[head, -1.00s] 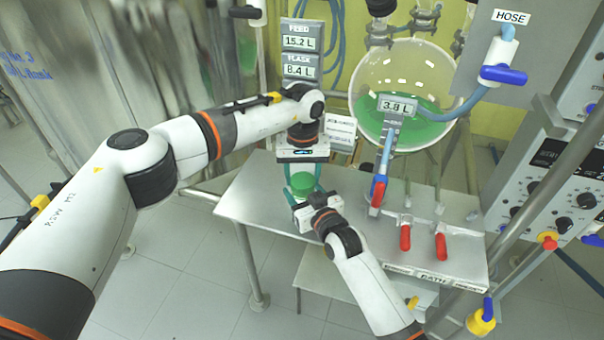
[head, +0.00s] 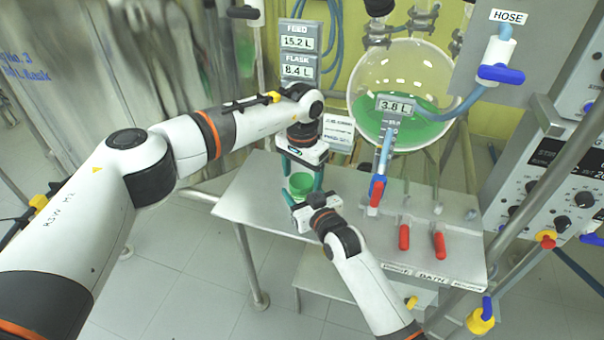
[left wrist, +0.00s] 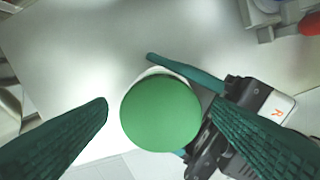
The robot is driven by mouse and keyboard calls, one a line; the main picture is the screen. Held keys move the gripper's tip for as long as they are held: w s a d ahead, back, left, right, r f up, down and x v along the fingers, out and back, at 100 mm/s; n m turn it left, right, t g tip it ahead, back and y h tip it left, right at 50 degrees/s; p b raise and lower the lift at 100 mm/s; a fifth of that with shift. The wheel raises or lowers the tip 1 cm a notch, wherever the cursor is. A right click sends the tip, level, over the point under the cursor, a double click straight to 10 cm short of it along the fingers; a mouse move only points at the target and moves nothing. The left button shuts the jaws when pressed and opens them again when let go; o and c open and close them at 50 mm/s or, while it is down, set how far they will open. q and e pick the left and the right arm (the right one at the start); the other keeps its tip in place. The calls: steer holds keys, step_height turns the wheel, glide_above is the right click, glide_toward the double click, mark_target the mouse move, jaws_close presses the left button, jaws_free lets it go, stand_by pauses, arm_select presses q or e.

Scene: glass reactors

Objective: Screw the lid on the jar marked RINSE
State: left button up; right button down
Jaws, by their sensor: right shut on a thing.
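The green lid (head: 300,185) sits on top of the jar, which shows only as a pale rim (left wrist: 153,73) beside the lid in the left wrist view. The jar's marking is hidden. My left gripper (head: 303,172) points down from above, with one finger on each side of the lid. In the left wrist view, gaps show between the lid (left wrist: 160,112) and my left fingers (left wrist: 162,112), so it is open. My right gripper (head: 302,207) comes in from the front and is shut on the jar below the lid.
The steel table (head: 250,195) is bare to the left of the jar. Red-handled valves (head: 404,236) stand to the right. A round flask (head: 440,80) of green liquid and display boxes (head: 298,53) are behind. A hose valve (head: 500,73) hangs at upper right.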

steer(key=shift+f, duration=0.1)
arm_select(q)
steer(key=shift+r, duration=2.2)
steer(key=shift+c, duration=0.4)
